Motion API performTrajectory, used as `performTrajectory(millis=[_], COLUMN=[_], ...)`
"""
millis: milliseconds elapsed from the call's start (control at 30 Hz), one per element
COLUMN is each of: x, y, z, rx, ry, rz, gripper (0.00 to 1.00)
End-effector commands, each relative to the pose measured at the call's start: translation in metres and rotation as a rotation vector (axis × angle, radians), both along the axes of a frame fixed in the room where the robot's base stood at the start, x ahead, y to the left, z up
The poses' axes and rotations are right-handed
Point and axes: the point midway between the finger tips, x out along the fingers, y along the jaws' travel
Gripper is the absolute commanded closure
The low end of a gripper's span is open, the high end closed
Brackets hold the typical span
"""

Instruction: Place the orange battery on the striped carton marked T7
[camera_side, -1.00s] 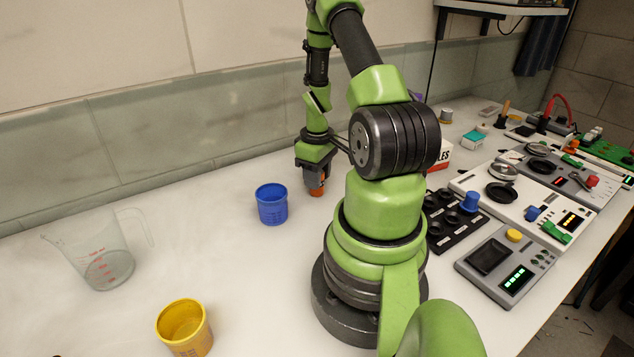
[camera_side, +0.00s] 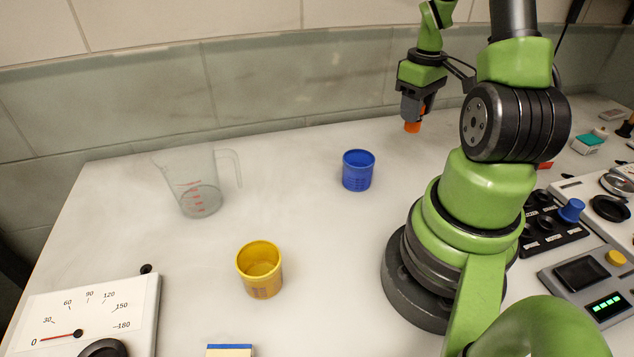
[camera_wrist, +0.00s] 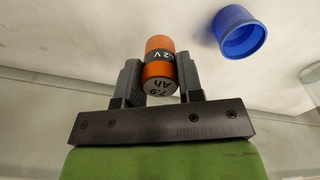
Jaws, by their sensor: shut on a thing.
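The orange battery (camera_side: 412,127) is held in my gripper (camera_side: 414,113), above the white bench and behind the blue cup to its right. In the wrist view the battery (camera_wrist: 160,62) has orange ends, a dark band and a grey end face. My gripper (camera_wrist: 160,83) is shut on it, with one grey finger on each side. I cannot make out a carton marked T7. A blue and cream box (camera_side: 230,351) is cut off by the bottom edge of the side view, and its marking does not show.
The blue cup (camera_side: 358,170) stands near the gripper and the yellow cup (camera_side: 260,270) nearer the front. A clear measuring jug (camera_side: 198,185) stands at left. A dial meter (camera_side: 95,315) fills the front left corner. Instruments (camera_side: 590,280) crowd the right. Bench between the cups is clear.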

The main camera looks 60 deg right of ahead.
Motion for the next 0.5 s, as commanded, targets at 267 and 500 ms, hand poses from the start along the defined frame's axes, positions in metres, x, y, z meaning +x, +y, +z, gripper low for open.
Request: performTrajectory(millis=[267,500], x=[0.026,0.101], y=[0.013,0.075], z=[0.002,0.007], rx=[0.0,0.0], ry=[-0.001,-0.001], rz=[0.119,0.509], gripper=[0.92,0.92])
